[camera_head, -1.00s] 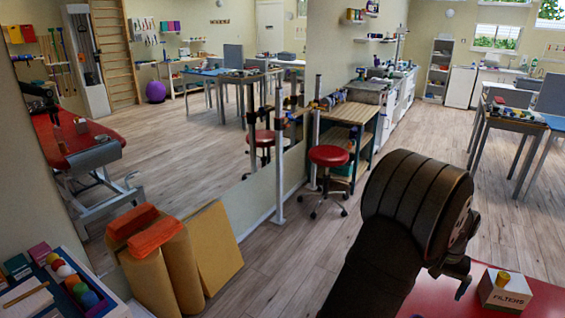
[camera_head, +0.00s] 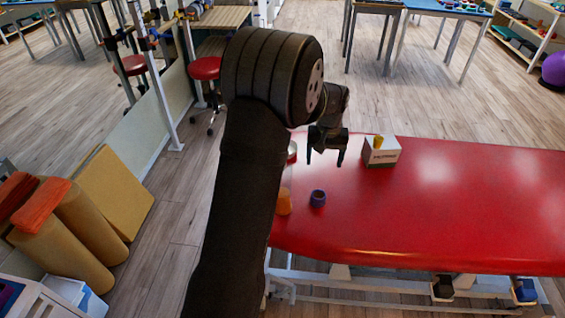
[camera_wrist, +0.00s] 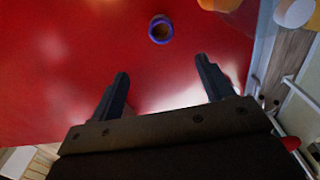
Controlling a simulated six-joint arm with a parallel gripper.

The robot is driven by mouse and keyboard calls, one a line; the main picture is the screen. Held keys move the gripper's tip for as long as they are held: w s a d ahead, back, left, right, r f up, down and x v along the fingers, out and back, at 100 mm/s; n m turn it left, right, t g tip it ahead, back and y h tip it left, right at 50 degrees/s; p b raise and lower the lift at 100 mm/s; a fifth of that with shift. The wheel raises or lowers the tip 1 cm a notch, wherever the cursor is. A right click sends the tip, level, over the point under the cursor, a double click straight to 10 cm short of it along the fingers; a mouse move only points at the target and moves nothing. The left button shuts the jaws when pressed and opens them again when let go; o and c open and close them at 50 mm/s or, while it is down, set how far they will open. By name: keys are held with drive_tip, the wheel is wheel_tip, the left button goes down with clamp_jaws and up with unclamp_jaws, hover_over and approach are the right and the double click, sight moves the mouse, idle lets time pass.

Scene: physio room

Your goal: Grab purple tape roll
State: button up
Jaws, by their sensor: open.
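The purple tape roll (camera_head: 317,198) lies on the red padded table (camera_head: 430,205) near its left end. It also shows in the wrist view (camera_wrist: 161,29), a ring with its hole facing up, ahead of the fingertips and roughly between their lines. My gripper (camera_head: 325,161) points down above the table, open and empty, behind the roll in the head view. In the wrist view its two dark fingers (camera_wrist: 163,82) stand wide apart, with red surface between them. The gripper is not touching the roll.
An orange cup-like object (camera_head: 284,204) stands just left of the roll, partly by my arm. The table's right side is clear.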

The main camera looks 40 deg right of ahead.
drive_tip(key=s+f+h, duration=0.1)
drive_tip(key=f, duration=0.3)
drive_tip(key=s+a+f+t+h, duration=0.1)
drive_tip(key=s+f+h, duration=0.1)
drive_tip(key=f, duration=0.2)
drive_tip(key=s+a+f+m+t+h, duration=0.1)
drive_tip(key=s+f+h, duration=0.1)
drive_tip(key=f, duration=0.1)
drive_tip(key=shift+f, duration=0.4)
drive_tip(key=a, duration=0.1)
drive_tip(key=s+a+t+h, duration=0.1)
drive_tip(key=a+f+h, duration=0.1)
drive_tip(key=shift+s+a+f+t, duration=0.1)
drive_tip(key=shift+s+a+t, duration=0.25)
drive_tip(key=shift+t, duration=0.05)
drive_tip(key=s+a+r+m+t+h, duration=0.1)
drive_tip(key=s+a+r+t+h, duration=0.15)
drive_tip(key=a, duration=0.45)
approach(320, 194)
drive_tip(key=shift+t+h, duration=0.25)
drive_tip(key=shift+h, duration=0.1)
drive_tip(key=x, duration=0.6)
drive_tip(key=shift+w+f, duration=0.15)
drive_tip(key=shift+f, duration=0.3)
drive_tip(key=c, duration=1)
drive_tip(key=shift+c, duration=0.2)
